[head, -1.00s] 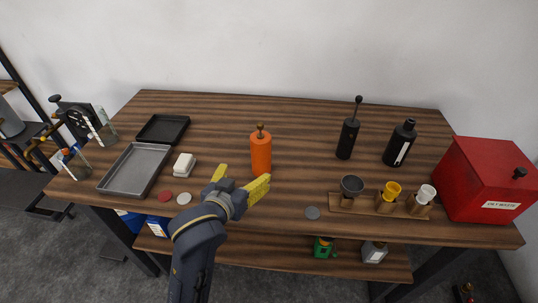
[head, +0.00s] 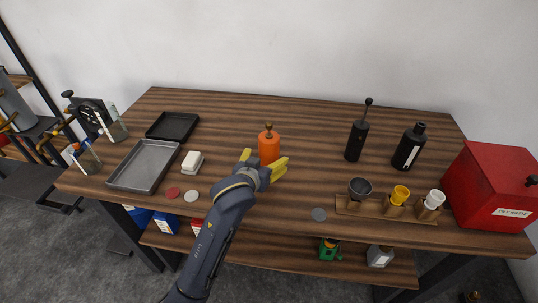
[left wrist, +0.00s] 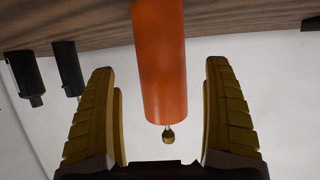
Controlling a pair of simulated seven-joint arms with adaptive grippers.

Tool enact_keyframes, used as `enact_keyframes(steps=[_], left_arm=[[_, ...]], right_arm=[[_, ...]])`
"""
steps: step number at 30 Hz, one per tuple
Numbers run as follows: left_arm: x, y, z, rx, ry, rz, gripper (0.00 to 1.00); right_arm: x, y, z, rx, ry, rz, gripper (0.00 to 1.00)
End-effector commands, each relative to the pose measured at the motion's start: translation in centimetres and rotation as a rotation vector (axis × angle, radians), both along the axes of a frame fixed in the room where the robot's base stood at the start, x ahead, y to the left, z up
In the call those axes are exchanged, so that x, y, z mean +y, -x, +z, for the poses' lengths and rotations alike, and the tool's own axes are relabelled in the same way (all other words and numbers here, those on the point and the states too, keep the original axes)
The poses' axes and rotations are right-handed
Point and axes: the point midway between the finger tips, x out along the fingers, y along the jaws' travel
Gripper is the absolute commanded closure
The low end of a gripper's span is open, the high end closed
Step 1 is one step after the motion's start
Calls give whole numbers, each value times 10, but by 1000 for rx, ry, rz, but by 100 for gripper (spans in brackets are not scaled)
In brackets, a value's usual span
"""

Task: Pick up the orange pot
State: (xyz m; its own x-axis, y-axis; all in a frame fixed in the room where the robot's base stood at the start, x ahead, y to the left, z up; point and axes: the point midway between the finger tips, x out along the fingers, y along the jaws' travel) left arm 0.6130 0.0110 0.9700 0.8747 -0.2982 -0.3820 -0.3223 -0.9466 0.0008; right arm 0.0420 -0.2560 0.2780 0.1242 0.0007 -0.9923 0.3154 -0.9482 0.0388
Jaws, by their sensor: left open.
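The orange pot (head: 269,148) is a tall cylinder with a small brass-coloured knob on top. It stands upright on the wooden table (head: 310,130). My left gripper (head: 264,165) is open at the pot's near side, and its yellow fingers hide the pot's lower part in the head view. In the left wrist view the orange pot (left wrist: 161,60) shows between the two open fingers (left wrist: 162,118), with a gap on each side. I cannot see the fingers touching it. My right gripper is not in view.
To the right stand a black grinder (head: 356,140), a black bottle (head: 408,148), a wooden cup rack (head: 385,211) and a red box (head: 490,187). The table behind the pot is clear.

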Motion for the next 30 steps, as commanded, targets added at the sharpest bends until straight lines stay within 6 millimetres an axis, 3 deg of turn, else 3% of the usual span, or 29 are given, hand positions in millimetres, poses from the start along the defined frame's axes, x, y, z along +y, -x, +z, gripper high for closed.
enact_keyframes(steps=[10, 22, 30], left_arm=[[-9, -36, -15, 1, -2, 1, 16], [-11, -41, -17, 1, -1, 1, 16], [-11, -41, -17, 1, -1, 1, 48]], right_arm=[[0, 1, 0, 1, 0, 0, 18], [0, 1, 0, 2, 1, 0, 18], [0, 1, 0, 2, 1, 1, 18]])
